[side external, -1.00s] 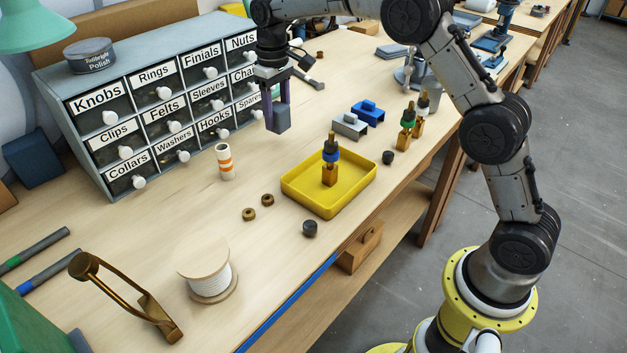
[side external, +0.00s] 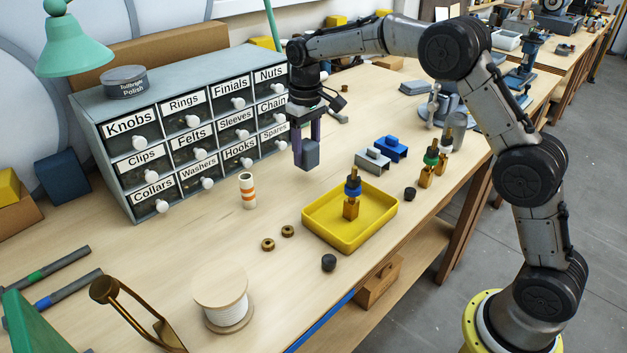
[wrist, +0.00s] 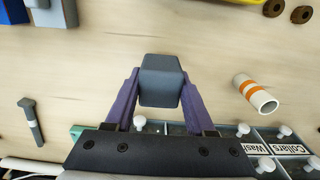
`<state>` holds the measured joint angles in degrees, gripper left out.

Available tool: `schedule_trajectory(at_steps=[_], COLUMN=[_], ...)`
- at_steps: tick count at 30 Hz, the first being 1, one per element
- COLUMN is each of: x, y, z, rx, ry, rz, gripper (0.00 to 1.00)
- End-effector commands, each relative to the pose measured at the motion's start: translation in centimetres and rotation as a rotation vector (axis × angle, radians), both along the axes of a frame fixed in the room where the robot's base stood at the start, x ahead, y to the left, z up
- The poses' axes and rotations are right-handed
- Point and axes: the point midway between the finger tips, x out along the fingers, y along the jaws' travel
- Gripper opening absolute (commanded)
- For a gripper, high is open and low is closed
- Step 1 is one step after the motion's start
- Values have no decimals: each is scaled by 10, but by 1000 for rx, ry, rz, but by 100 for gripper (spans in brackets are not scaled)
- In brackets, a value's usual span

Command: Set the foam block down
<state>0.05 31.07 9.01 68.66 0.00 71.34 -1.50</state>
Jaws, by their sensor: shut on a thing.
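The foam block (side external: 311,153) is a dark grey block with bevelled edges. My gripper (side external: 306,148) is shut on it, with purple fingers on its two sides. In the wrist view, the foam block (wrist: 161,80) sits between the fingertips of my gripper (wrist: 160,92), over pale wood. In the side view it hangs from the downward-pointing gripper, in front of the drawer cabinet and behind the yellow tray. I cannot tell how large the gap is between its underside and the bench.
A labelled drawer cabinet (side external: 135,128) stands behind left. A white tube with orange bands (side external: 247,190) stands to the left. A yellow tray (side external: 350,240) with a brass lamp part is in front. Grey (side external: 373,161) and blue (side external: 394,149) blocks lie right. Bare bench surrounds the foam block.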

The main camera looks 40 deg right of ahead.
Motion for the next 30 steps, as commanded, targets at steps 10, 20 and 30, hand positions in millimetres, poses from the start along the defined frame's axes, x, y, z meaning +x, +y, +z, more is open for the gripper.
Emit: schedule_trajectory(at_steps=[10,20,30], x=[-94,-106,-35], y=[-23,-35,-41], z=[62,86,55], rx=[0,0,0], ry=[-6,1,1], rz=[1,-26,-26], gripper=[4,4,4])
